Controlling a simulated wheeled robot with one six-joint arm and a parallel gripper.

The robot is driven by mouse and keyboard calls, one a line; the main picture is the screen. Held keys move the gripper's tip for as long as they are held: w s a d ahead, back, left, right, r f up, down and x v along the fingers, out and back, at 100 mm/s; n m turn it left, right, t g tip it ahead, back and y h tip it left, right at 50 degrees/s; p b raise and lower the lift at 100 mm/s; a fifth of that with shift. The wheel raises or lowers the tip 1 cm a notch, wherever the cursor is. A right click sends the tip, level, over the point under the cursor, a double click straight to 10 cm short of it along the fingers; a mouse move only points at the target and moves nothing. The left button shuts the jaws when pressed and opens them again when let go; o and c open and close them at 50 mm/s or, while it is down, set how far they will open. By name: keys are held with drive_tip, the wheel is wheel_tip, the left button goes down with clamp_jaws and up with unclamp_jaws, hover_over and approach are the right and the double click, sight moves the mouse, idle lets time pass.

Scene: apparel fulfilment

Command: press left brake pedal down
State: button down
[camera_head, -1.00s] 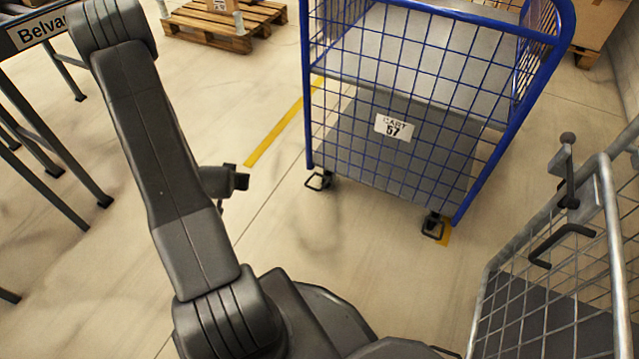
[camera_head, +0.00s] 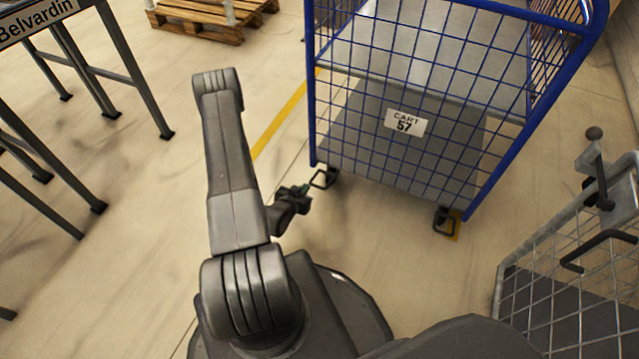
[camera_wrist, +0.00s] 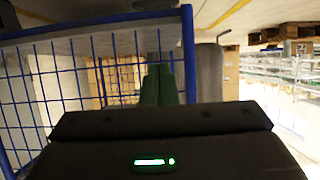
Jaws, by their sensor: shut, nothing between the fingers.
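The blue wire-mesh cart (camera_head: 440,115) stands at the centre right with its "CART 57" label facing me. Its left brake pedal (camera_head: 323,179), a dark loop at the front left caster, sticks out and looks raised. The right brake pedal (camera_head: 444,223) is at the front right caster. My gripper (camera_head: 305,188) is low, just left of the left pedal, its tip close to it; I cannot tell whether they touch. The pedal cannot be made out there.
A grey mesh cage (camera_head: 570,300) with a black handle stands at the lower right. Grey table legs (camera_head: 140,80) stand at the left. A wooden pallet (camera_head: 200,22) lies at the back. The floor left of the cart is clear, with a yellow line (camera_head: 280,125).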

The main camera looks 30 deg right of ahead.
drive_tip(key=shift+d+f, duration=0.1)
idle(0.3)
drive_tip(key=w+d+f+b, duration=0.4)
drive_tip(key=w+d+f, duration=0.1)
drive_tip(key=f, duration=0.3)
drive_tip(key=shift+d, duration=0.6)
drive_tip(key=shift+f+b, duration=0.15)
drive_tip(key=shift+b, duration=0.15)
